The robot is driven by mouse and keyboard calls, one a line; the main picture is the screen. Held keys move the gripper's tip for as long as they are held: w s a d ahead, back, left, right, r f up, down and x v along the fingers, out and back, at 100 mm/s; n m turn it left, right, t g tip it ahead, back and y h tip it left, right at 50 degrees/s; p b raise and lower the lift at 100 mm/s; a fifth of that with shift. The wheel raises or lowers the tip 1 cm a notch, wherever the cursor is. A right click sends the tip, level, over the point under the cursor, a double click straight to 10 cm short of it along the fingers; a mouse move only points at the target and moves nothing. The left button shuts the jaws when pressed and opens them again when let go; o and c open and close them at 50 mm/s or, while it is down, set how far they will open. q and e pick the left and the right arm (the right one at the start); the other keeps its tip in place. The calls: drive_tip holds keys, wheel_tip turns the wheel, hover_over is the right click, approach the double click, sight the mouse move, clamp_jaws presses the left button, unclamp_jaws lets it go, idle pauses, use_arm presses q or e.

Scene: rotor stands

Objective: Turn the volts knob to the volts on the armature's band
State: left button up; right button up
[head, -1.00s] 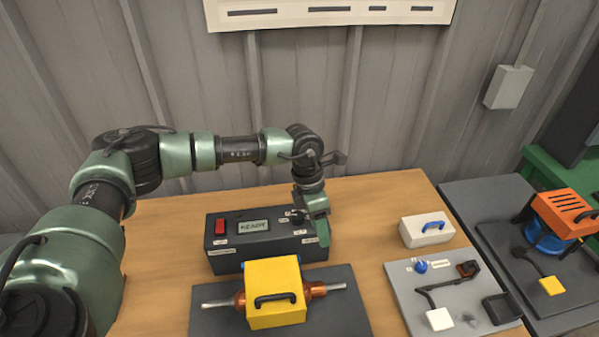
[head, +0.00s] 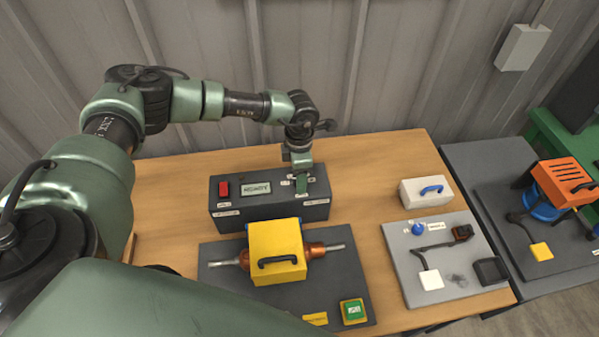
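The dark tester box (head: 250,208) stands at the back of the wooden table, with a red switch and a display reading READY (head: 256,191) on top. My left gripper (head: 301,184) points down at the right part of its top panel, among small white labels. The volts knob cannot be made out; the gripper covers that spot. Whether the fingers are closed on it is too small to tell. The armature (head: 318,249), with copper-coloured parts and a steel shaft, lies in front under a yellow cover (head: 275,242). Its band is not readable. My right gripper is not in view.
A dark mat (head: 222,278) under the armature carries a green button in a yellow frame (head: 353,311). To the right are a white case with a blue handle (head: 426,191) and a grey board (head: 400,250) with a blue knob. Table between box and case is clear.

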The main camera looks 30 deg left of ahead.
use_arm(q)
drive_tip(key=shift+s, duration=0.1)
drive_tip(key=c, duration=1.2)
